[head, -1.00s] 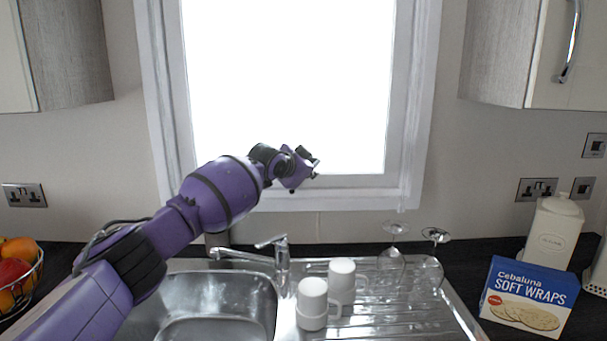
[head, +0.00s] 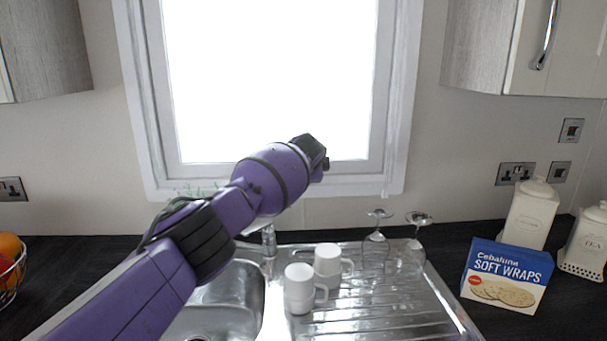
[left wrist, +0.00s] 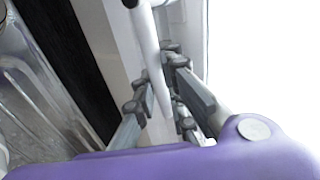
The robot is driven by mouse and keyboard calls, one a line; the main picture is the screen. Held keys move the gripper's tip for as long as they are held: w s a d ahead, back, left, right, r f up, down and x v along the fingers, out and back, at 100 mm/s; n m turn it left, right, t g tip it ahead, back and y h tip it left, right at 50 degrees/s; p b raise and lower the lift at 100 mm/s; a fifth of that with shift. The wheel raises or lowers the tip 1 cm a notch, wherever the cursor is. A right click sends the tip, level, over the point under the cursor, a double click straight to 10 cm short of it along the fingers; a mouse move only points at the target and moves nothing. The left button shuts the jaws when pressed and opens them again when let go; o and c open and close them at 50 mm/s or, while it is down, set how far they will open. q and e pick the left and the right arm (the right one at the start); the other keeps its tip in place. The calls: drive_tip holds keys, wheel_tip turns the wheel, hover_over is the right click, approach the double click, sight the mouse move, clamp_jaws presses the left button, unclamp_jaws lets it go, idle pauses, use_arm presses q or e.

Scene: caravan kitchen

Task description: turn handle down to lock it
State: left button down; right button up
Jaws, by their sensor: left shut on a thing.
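The white window handle (left wrist: 147,45) runs as a long bar down the left wrist view. My left gripper (left wrist: 165,98) is shut on it, with grey fingers on both sides of the bar. In the head view my purple left arm reaches to the lower part of the white window frame (head: 345,178). There my wrist hides the fingers and the handle. My right gripper is in neither view.
A steel sink (head: 228,300) and tap (head: 268,240) lie below the arm. Two white mugs (head: 300,290) and upside-down glasses (head: 376,250) stand on the drainer. A blue wraps box (head: 507,275) and white canisters (head: 530,215) are at right, a fruit bowl (head: 12,272) at left.

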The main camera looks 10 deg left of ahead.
use_arm(q)
drive_tip(key=shift+f+m+y, duration=0.3)
drive_tip(key=shift+f, duration=0.15)
drive_tip(key=shift+a, duration=0.1)
drive_tip(key=c, duration=1.8)
unclamp_jaws()
drive_tip(key=shift+o, duration=0.2)
drive_tip(key=v, duration=1.2)
